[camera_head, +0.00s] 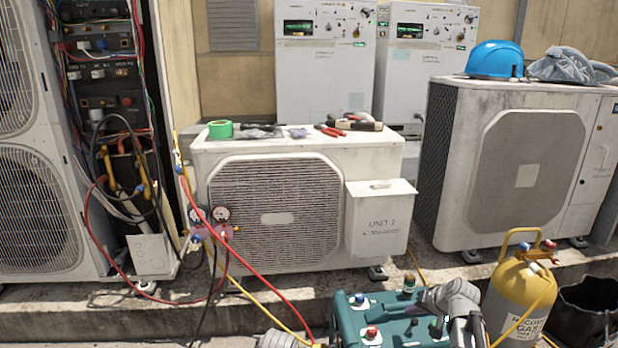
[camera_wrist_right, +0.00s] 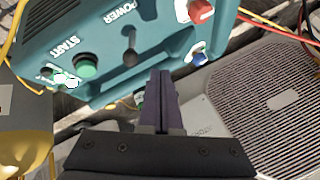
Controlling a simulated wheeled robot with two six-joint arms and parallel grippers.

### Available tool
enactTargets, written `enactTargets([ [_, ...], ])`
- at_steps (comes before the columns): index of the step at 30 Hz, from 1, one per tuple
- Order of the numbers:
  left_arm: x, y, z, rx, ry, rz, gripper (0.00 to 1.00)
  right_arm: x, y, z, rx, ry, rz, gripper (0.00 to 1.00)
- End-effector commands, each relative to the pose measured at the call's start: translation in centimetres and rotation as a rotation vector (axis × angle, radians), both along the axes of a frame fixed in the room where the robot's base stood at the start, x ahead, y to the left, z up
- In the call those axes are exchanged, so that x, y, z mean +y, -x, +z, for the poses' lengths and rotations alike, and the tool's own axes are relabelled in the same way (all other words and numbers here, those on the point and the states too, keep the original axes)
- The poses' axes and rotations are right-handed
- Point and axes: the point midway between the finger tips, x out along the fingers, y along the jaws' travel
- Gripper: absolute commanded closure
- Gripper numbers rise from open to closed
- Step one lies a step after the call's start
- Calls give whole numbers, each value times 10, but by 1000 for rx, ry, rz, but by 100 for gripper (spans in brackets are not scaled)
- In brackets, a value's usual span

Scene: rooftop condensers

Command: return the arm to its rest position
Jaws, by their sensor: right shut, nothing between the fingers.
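My right arm's grey wrist (camera_head: 455,298) shows at the lower right of the head view, in front of the teal machine. My right gripper (camera_head: 446,321) is small and partly hidden there. In the right wrist view its dark fingers (camera_wrist_right: 161,78) are together and empty. My left gripper is not in view.
The teal machine (camera_head: 350,317) stands low in front. A yellow gas cylinder (camera_head: 517,290) and a black bucket (camera_head: 588,308) are to its right. Behind is the UNIT 2 condenser (camera_head: 300,158) with tools on top. Red (camera_head: 262,277) and yellow hoses cross the left.

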Motion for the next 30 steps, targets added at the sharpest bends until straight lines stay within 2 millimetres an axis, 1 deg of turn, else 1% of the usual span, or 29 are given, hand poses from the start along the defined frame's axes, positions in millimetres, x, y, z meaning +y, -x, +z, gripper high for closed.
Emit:
enactTargets([
  [1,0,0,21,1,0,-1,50,43,16,15,47,23,76,100],
  [2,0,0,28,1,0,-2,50,64,24,17,79,41,118,100],
  [3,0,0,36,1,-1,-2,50,90,37,19,119,67,175,100],
  [5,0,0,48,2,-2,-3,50,125,58,24,180,109,254,100],
  [6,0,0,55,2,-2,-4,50,146,73,27,220,138,303,100],
  [8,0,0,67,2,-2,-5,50,175,97,33,277,186,375,100],
  [9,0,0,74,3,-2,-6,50,191,113,37,312,219,421,100],
  [12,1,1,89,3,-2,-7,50,221,149,47,388,299,513,100],
  [15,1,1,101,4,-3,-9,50,241,180,56,447,370,582,100],
  [18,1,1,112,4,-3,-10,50,253,205,66,492,435,634,100],
  [24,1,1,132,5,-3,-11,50,270,252,88,565,560,723,100],
  [25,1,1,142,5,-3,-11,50,268,246,98,565,553,714,100],
  [26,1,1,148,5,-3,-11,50,268,245,104,564,549,711,100],
  [30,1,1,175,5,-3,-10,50,268,244,131,563,547,709,100],
])
